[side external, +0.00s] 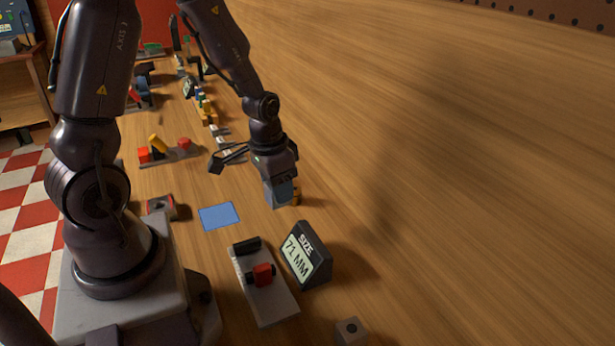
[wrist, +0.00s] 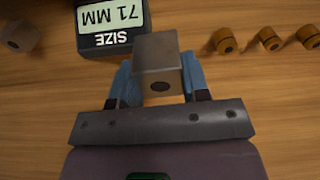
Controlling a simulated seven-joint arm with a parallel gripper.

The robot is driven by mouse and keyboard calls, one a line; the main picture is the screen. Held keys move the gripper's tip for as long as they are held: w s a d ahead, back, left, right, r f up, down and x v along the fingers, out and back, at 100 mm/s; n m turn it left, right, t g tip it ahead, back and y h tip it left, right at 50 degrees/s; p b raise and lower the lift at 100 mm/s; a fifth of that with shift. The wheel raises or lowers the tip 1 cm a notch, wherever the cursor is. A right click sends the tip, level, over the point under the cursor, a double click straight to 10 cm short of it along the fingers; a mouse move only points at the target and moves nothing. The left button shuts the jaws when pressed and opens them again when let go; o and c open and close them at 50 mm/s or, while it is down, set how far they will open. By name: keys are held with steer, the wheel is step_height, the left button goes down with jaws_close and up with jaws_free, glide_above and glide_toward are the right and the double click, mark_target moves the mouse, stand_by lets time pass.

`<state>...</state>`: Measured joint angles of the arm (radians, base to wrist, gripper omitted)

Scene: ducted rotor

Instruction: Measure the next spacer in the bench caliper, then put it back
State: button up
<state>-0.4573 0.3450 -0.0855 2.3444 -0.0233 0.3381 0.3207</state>
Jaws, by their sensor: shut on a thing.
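Another grey spacer (side external: 351,331) stands near the bottom edge.
Several orange-brown pegs with dark bands (wrist: 269,39) stand right in the wrist view. A grey block with a hole (wrist: 17,37) is at its left. Open wood lies right in the side view.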

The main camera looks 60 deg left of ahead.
mark_target(261, 273)
steer(key=s+f+m, duration=0.1)
steer(key=s+m, duration=0.1)
steer(key=s+f+m, duration=0.1)
steer(key=s+m, duration=0.1)
steer(key=s+f+m, duration=0.1)
steer(key=s+m, duration=0.1)
steer(key=shift+a+f+h, duration=0.15)
steer(key=shift+a+h, duration=0.15)
steer(key=shift+a, duration=0.05)
steer(key=shift+s+d+f+m+g+h, duration=0.2)
steer(key=shift+d+m, duration=0.5)
steer(key=shift+m, duration=1.45)
steer(key=shift+s+d+m+g+h, duration=0.2)
steer(key=shift+d+m, duration=0.45)
steer(key=shift+m, duration=1.55)
steer(key=shift+s+d+f+m+g, duration=0.1)
steer(key=shift+s+d+m+g, duration=0.4)
steer(key=shift+m, duration=1.65)
steer(key=shift+w+d, duration=0.2)
steer(key=shift+w, duration=0.05)
steer(key=shift+f, duration=3.35)
